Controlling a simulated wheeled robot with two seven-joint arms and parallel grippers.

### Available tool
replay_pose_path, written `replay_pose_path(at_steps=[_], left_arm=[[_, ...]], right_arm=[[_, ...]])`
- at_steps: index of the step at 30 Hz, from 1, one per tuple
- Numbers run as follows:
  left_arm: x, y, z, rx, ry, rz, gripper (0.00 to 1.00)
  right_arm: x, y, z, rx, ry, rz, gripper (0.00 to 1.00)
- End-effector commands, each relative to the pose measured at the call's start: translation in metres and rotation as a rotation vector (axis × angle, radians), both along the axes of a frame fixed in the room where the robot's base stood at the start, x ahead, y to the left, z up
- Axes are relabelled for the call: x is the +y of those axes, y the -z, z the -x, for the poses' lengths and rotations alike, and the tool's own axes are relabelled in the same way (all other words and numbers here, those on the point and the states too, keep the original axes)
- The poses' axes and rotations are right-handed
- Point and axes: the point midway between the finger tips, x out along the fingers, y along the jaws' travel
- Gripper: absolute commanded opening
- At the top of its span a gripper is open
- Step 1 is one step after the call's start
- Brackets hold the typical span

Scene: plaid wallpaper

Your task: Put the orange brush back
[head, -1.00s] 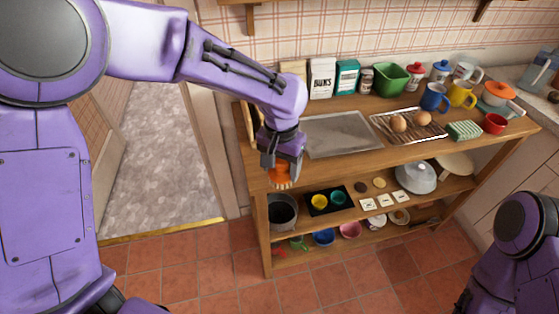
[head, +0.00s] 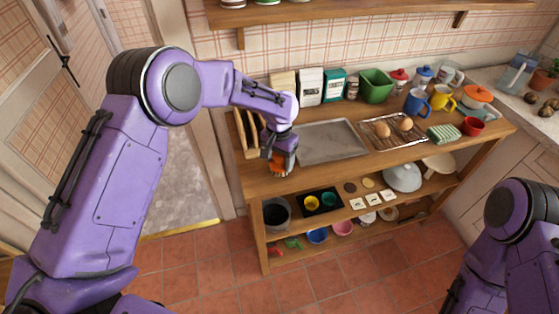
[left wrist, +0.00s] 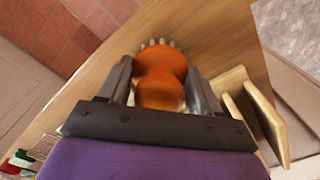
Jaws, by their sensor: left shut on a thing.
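The orange brush (head: 278,168) is in my left gripper (head: 280,160), over the left end of the wooden shelf unit's top. In the left wrist view the brush (left wrist: 160,75) has a rounded orange body with pale bristles at its far end. The gripper's two fingers (left wrist: 160,90) close on it from both sides. Whether the bristles touch the wood is hard to tell. My right arm shows at the lower right of the head view, but its gripper is out of view.
A wooden rack (head: 247,132) stands just left of the gripper, close to it in the wrist view (left wrist: 262,118). A grey tray (head: 330,142) lies to the right, then a wire rack with eggs (head: 394,130). A dark pot (head: 276,213) stands on the shelf below. Bare wood surrounds the brush.

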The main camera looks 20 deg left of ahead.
Motion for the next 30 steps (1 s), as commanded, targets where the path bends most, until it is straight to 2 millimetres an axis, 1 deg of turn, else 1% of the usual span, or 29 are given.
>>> replay_pose_path(at_steps=[1,4,11,15,16,17,18,26,28,30], left_arm=[[-0.001,0.008,0.002,0.004,0.002,-0.001,0.35],[-0.001,0.018,0.001,0.001,0.002,0.000,0.35],[-0.001,0.019,0.001,0.000,0.002,0.000,0.35],[-0.001,0.024,0.001,0.001,0.001,0.000,0.35],[-0.001,0.023,0.001,0.000,0.001,0.000,0.73],[-0.001,0.023,0.001,0.000,0.001,0.000,0.83],[-0.001,0.023,0.001,0.001,0.001,0.000,0.89],[-0.001,0.022,0.002,0.000,0.001,0.000,0.89],[-0.001,0.017,0.001,-0.001,0.002,0.000,0.89],[-0.001,0.008,0.001,-0.002,0.002,0.000,0.89]], right_arm=[[0.000,-0.004,0.000,0.000,0.000,0.000,1.00],[0.000,-0.005,0.000,0.000,0.000,0.000,1.00],[0.000,-0.004,0.000,0.000,0.000,0.000,1.00],[0.000,-0.003,0.000,0.000,0.000,0.000,1.00],[0.000,-0.003,0.000,0.000,0.000,0.000,1.00],[0.000,-0.003,0.000,0.000,0.000,0.000,1.00],[0.000,-0.003,0.000,0.000,0.000,0.000,1.00],[0.000,-0.004,0.000,0.000,0.000,0.000,1.00],[0.000,-0.005,0.000,0.000,0.000,0.000,1.00],[0.000,0.000,0.000,0.000,0.000,0.000,1.00]])
